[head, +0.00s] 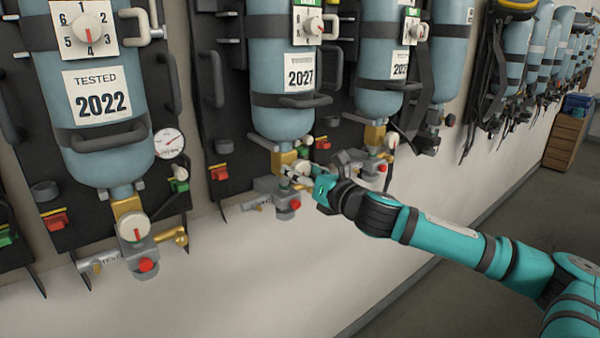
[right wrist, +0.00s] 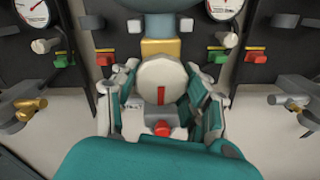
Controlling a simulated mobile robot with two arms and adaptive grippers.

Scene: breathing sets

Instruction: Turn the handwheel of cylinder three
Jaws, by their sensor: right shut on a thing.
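The blue-grey cylinder labelled 2027 (head: 281,110) hangs upright on the wall in the head view. Below its brass neck, in the right wrist view, is a round white handwheel (right wrist: 158,80) with a vertical red mark on its face. My right gripper (right wrist: 161,90) is shut on this handwheel, one finger on each side of it. In the head view my right gripper (head: 293,175) comes in from the right and largely hides the handwheel. I cannot read which number the dial (head: 306,25) above this cylinder points to. My left gripper is not in view.
The 2022 cylinder (head: 90,140) hangs at left with its own white handwheel (head: 133,229). Another cylinder (head: 381,85) hangs close to the right. A red knob (right wrist: 161,128) sits just below the gripped wheel.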

